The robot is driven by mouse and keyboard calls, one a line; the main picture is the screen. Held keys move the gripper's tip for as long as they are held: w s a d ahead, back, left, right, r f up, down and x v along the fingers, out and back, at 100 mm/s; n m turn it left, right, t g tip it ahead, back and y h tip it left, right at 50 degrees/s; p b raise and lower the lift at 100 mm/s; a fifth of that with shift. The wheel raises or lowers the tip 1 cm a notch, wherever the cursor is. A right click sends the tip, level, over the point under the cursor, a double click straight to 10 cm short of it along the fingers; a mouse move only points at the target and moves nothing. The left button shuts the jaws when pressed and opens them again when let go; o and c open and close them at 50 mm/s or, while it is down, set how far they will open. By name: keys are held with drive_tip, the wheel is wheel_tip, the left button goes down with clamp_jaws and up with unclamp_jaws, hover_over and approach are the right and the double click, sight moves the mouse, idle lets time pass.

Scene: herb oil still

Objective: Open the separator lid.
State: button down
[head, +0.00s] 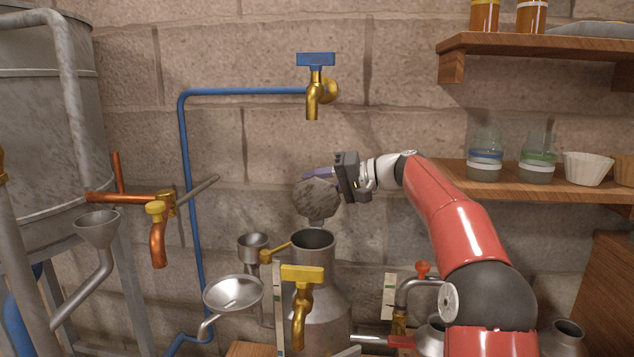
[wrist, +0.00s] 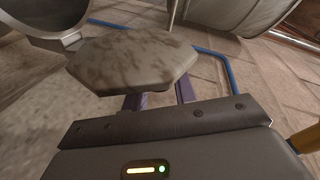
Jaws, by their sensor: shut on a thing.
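The separator (head: 320,300) is a grey metal can with a round neck, and its mouth is uncovered. Its lid (head: 317,198) is a mottled grey, many-sided plate. It stands tilted up above the back of the neck, with a narrow part below it reaching down toward the rim. My gripper (head: 322,174) is at the lid's upper right edge, its purple fingers shut on the lid. In the wrist view the lid (wrist: 132,60) fills the space ahead of the fingers (wrist: 160,98) and hides their tips. The exact contact is hidden.
A yellow-handled tap (head: 301,295) stands in front of the separator. A metal funnel (head: 233,292) is to its left. A blue-handled brass tap (head: 316,80) is on the wall above. Wooden shelves (head: 540,46) with jars are at right.

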drive_tip(key=shift+w+d+f, duration=0.1)
drive_tip(key=shift+d+f, duration=0.05)
drive_tip(key=shift+f, duration=0.25)
drive_tip(key=c, duration=1.2)
unclamp_jaws()
drive_tip(key=shift+o, duration=0.2)
drive_tip(key=shift+r, duration=0.15)
